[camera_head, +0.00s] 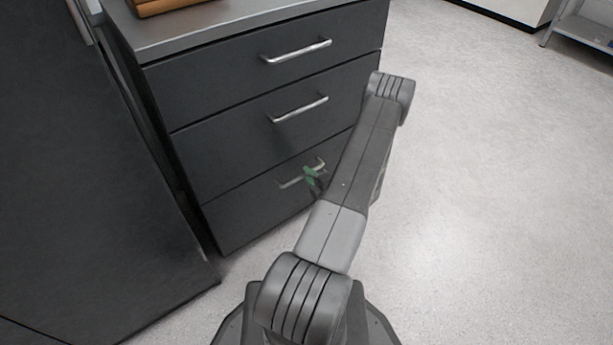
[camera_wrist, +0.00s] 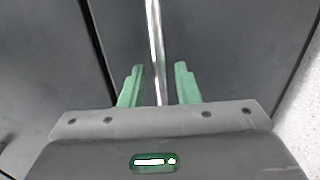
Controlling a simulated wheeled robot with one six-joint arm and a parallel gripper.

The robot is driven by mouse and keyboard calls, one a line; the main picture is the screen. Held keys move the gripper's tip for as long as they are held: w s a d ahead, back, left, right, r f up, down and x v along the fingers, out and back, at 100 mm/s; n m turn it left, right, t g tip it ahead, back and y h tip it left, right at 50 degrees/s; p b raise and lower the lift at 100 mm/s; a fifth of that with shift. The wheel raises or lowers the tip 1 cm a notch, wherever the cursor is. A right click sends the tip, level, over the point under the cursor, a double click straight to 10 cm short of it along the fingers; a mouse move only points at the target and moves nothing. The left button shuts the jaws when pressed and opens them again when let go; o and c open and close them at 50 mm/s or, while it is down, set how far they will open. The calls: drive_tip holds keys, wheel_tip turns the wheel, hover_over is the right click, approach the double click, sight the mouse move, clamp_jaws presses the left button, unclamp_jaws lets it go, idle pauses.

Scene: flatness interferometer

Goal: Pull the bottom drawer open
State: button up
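The bottom drawer (camera_head: 232,217) is the lowest of three dark grey drawers and looks shut, its front in line with the others. Its silver bar handle (camera_head: 291,183) runs across the front, partly hidden by my gripper (camera_head: 313,177). In the wrist view the handle (camera_wrist: 154,40) runs down between the two green fingers of my gripper (camera_wrist: 158,82). The fingers are apart, with a gap on each side of the bar, so the gripper is open around or just in front of the handle. I cannot tell the exact depth.
The middle drawer's handle (camera_head: 299,109) and the top drawer's handle (camera_head: 297,51) are above. A dark cabinet panel (camera_head: 85,190) stands at the left. The grey floor (camera_head: 490,190) to the right is clear. A brown object (camera_head: 160,6) lies on the grey top.

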drive_tip(key=shift+x, duration=1)
clamp_jaws()
